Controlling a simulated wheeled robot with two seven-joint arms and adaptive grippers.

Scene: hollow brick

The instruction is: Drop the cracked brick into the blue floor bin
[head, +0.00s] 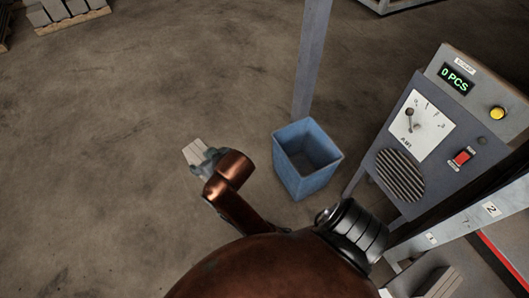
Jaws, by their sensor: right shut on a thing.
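A pale grey brick (194,151) shows in the left middle of the head view, with thin dark lines on its face. I cannot tell whether a line is a crack. My right gripper (203,157) is shut on the brick, and the gripper and my copper wrist hide its right part. The blue floor bin (324,178) stands upright on the floor to the right of the brick, with its open top showing and no brick visible inside. The brick is apart from the bin, to the left of its rim. My left gripper is not in view.
A grey post (312,55) rises just behind the bin. A control panel (430,135) with a "0 PCS" display, dial and red switch stands to the right. Grey blocks on a pallet (72,22) are at the far left. Floor left of the brick is clear.

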